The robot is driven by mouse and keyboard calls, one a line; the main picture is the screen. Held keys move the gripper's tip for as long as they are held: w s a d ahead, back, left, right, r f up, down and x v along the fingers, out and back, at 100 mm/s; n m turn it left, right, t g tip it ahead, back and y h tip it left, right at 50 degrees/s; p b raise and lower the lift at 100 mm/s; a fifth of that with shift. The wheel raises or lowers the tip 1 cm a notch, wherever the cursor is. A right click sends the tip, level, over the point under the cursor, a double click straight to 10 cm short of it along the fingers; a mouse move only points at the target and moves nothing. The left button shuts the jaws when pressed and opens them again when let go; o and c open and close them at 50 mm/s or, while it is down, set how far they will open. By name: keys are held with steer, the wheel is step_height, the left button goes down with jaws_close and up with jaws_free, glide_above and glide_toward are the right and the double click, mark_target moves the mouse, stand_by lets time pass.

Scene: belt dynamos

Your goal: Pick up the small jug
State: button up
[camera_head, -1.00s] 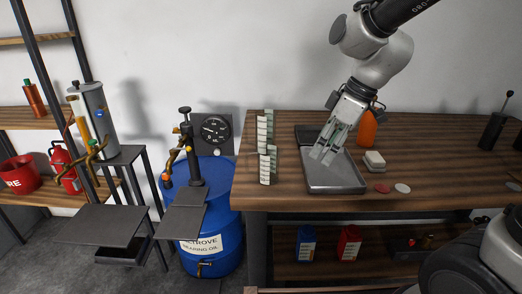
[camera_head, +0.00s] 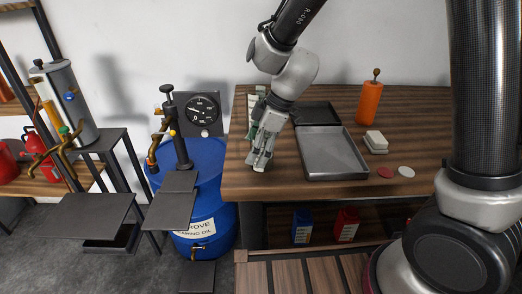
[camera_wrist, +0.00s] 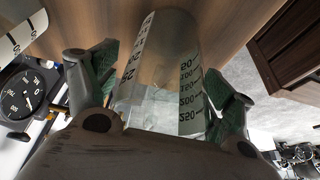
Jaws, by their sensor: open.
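A clear jug with white scale strips marked up to 250 (camera_wrist: 190,95) stands between the two green-padded fingers of my open gripper (camera_wrist: 158,88) in the wrist view. Gaps beside it are hard to judge; I cannot tell whether the fingers touch it. In the head view my gripper (camera_head: 260,158) reaches down at the table's left front edge and hides most of this jug. Another clear jug with a pale scale (camera_head: 253,101) stands behind it; a scale strip also shows at the wrist view's upper left (camera_wrist: 22,36).
A grey metal tray (camera_head: 330,165) lies right of my gripper, with a dark tray (camera_head: 318,114) behind. Left of the table are a blue barrel (camera_head: 207,165) and a gauge (camera_head: 202,110).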

steer(key=shift+a+f, duration=0.1)
steer(key=shift+f, duration=0.1)
steer(key=c, duration=1.1)
steer(key=shift+c, duration=0.2)
